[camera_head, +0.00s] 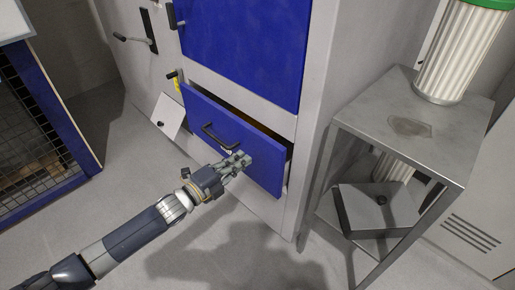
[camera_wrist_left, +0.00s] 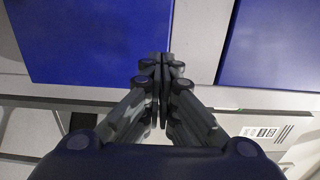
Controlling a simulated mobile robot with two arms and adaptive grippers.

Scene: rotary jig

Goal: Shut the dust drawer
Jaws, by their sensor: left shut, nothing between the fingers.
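The dust drawer (camera_head: 218,126) has a blue front with a dark bar handle (camera_head: 219,137). It sits low in the grey cabinet and stands partly open, with a dark gap showing above its front. My left gripper (camera_head: 246,159) is shut and empty, at the drawer front to the right of the handle. I cannot tell whether the fingertips touch the front. In the left wrist view the closed fingers (camera_wrist_left: 160,62) point toward blue and grey surfaces. My right gripper is not in view.
A grey metal stand (camera_head: 390,125) is to the right of the cabinet, with a pleated white filter (camera_head: 459,48) on top and a box (camera_head: 378,208) on its shelf. A blue-framed mesh cage (camera_head: 30,130) stands at left. The floor before the drawer is clear.

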